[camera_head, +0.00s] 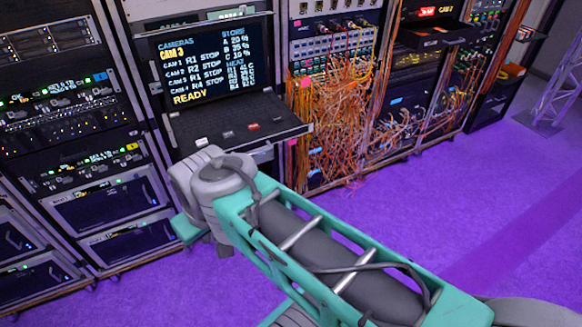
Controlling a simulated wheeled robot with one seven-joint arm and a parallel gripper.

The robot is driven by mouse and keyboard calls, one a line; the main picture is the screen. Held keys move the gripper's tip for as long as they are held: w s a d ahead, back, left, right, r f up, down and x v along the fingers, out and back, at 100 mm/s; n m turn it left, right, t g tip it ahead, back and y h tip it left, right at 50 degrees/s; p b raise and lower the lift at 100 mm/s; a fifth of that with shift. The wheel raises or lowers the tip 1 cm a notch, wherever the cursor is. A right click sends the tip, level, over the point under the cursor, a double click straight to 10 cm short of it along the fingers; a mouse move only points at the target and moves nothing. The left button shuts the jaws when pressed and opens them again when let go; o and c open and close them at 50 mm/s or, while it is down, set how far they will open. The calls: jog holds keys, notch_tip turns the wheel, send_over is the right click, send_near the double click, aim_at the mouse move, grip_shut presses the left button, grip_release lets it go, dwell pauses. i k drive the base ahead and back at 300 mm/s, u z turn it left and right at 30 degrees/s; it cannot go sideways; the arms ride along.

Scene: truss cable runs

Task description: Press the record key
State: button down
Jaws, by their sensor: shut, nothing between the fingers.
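A pull-out console (230,117) sticks out of the rack, with a dark key deck under a raised screen. A small red key (253,126) sits on the deck, and a white key (201,142) is near its front left edge. No label is readable on either, so I cannot tell for sure which is the record key. The screen (208,62) reads CAMERAS, CAM 3, several camera lines with STOP, and READY. My teal and grey arm reaches in from the lower right, its grey joint in front of and below the console. My gripper is not visible.
Racks with lit equipment (65,115) stand at left. A dense tangle of orange cables (330,125) hangs close to the console's right side. An open drawer (436,34) juts out farther right. The purple floor (440,200) is clear in front; a metal truss (558,85) stands at far right.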

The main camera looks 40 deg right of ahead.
aim_at(252, 127)
jog(key=z, duration=0.7)
jog(key=i, duration=0.55)
jog(key=z, duration=0.35)
